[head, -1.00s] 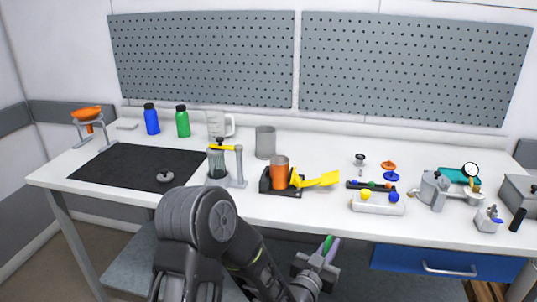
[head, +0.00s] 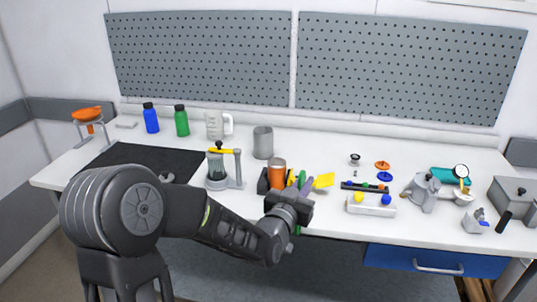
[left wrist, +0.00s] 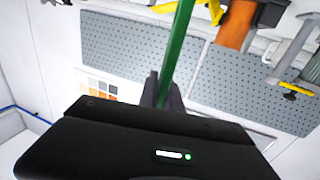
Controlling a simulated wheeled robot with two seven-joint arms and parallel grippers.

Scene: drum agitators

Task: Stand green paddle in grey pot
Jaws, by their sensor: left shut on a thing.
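The green paddle is held in my left gripper (head: 296,194) near the front edge of the table. Its green shaft (left wrist: 180,45) rises between the two fingers in the left wrist view. In the head view a green part shows above the gripper and a little green below it; the gripper hides the middle. The grey pot (head: 263,142) stands upright towards the back of the table, behind and left of the gripper, apart from the paddle. My right gripper is not in view.
An orange cylinder (head: 277,174) in a black stand and a yellow scoop-like piece (head: 324,181) are close to my left gripper. A grey stand with a clear vessel (head: 217,168) is left of them. A clear jug (head: 218,125) stands left of the grey pot.

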